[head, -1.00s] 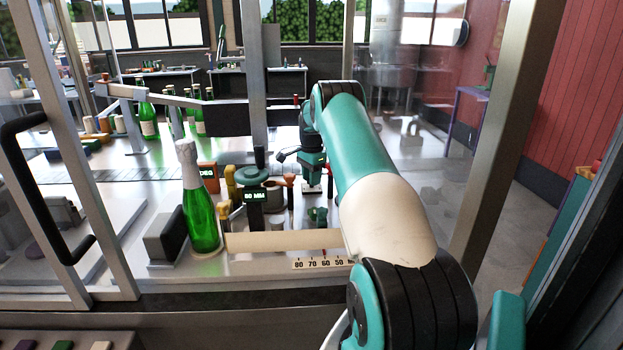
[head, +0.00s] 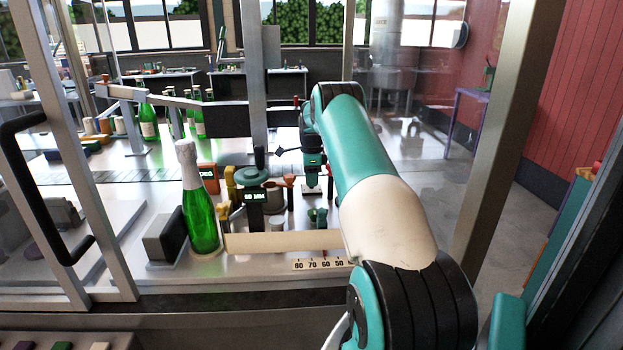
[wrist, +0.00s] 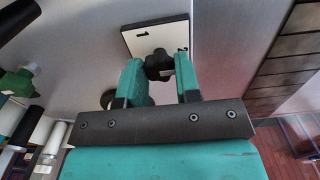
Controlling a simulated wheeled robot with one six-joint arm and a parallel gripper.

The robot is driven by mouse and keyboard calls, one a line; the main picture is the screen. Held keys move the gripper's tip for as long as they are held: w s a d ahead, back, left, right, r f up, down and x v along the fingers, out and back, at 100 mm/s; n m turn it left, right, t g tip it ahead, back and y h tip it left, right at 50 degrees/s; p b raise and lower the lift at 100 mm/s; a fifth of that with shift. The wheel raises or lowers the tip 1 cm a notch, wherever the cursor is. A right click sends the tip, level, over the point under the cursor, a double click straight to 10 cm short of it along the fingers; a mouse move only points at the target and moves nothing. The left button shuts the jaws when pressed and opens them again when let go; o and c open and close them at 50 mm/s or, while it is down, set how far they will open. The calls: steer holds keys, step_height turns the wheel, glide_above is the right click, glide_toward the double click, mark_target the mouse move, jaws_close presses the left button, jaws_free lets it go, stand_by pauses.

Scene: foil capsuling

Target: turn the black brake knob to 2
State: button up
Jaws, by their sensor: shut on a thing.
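The black brake knob (wrist: 158,65) is lobed and sits in front of a white label plate (wrist: 152,36) in the wrist view. The plate shows a 1 at its middle and a 2 near its right edge, partly covered by a finger. My gripper (wrist: 160,82) has its two teal fingers on either side of the knob, shut on it. I cannot tell which number the knob points at. In the head view my gripper end (head: 312,165) is small and far behind my arm, and I cannot make out the knob there.
A green bottle with a silver foil top (head: 200,205) stands on the machine bed at left. A beige bar (head: 285,241) lies beside it above a number scale (head: 318,264). A dark display post (head: 254,197) stands behind. Metal frame posts (head: 505,110) flank the opening.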

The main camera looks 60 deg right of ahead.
stand_by(0.3)
steer(key=o, duration=0.9)
step_height(320, 180, up, 18)
steer(key=shift+f+b, duration=0.25)
steer(key=shift+b, duration=0.35)
